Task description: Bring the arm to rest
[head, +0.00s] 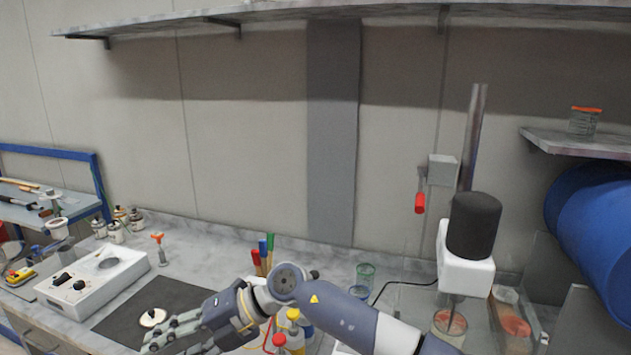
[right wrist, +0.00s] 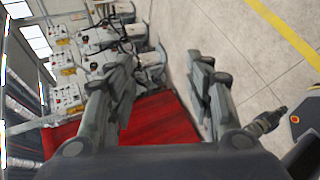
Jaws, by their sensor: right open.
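My right arm comes in from the lower right of the head view and reaches left across the front of the bench. Its gripper (head: 172,335) is at the bottom, by the dark mat (head: 165,294) and the round white lid-like piece (head: 153,317). In the right wrist view the two fingers of my right gripper (right wrist: 163,80) stand wide apart with nothing between them. Beyond them are a red surface (right wrist: 160,120) and a pale tiled floor (right wrist: 240,60). My left gripper is not in view.
A white device with knobs (head: 92,275) stands left on the bench. Bottles (head: 293,328) and colored-handled tools (head: 264,250) are close to my arm. A stirrer with a black motor (head: 474,226) stands right, over a beaker (head: 449,325). A shelf (head: 300,10) runs above.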

